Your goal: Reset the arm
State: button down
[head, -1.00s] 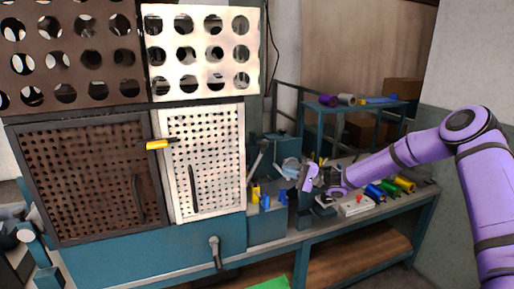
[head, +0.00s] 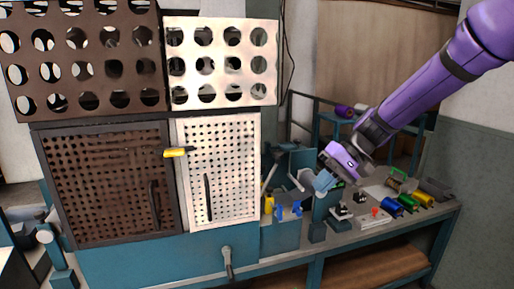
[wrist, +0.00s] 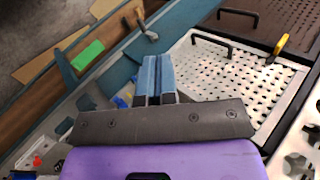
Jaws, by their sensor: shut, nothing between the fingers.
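My purple arm reaches in from the upper right in the head view. My gripper (head: 322,187) points down and to the left above the back of the workbench (head: 345,235). In the wrist view my gripper's blue fingers (wrist: 157,78) are pressed together with nothing between them. It hangs clear to the right of the white perforated door (head: 219,170).
A brown perforated door (head: 105,185) stands left of the white one, with a yellow-handled tool (head: 176,152) near their join. Small fixtures (head: 342,212) crowd below my gripper.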

jog(key=s+d+r+t+h, duration=0.2)
jog(key=s+d, duration=0.3)
jog(key=s, duration=0.3)
jog(key=s+d+r+m+t+h, duration=0.1)
jog(key=s+d+r+t+h, duration=0.1)
jog(key=s, duration=0.7)
jog(key=s+d+r+t+h, duration=0.2)
jog(key=s+d+r+h, duration=0.2)
jog(key=s+d+r, duration=0.2)
jog(key=shift+s+d+t, duration=0.4)
jog(key=shift+s+d, duration=0.45)
jog(key=shift+s, duration=0.4)
jog(key=shift+r, duration=0.1)
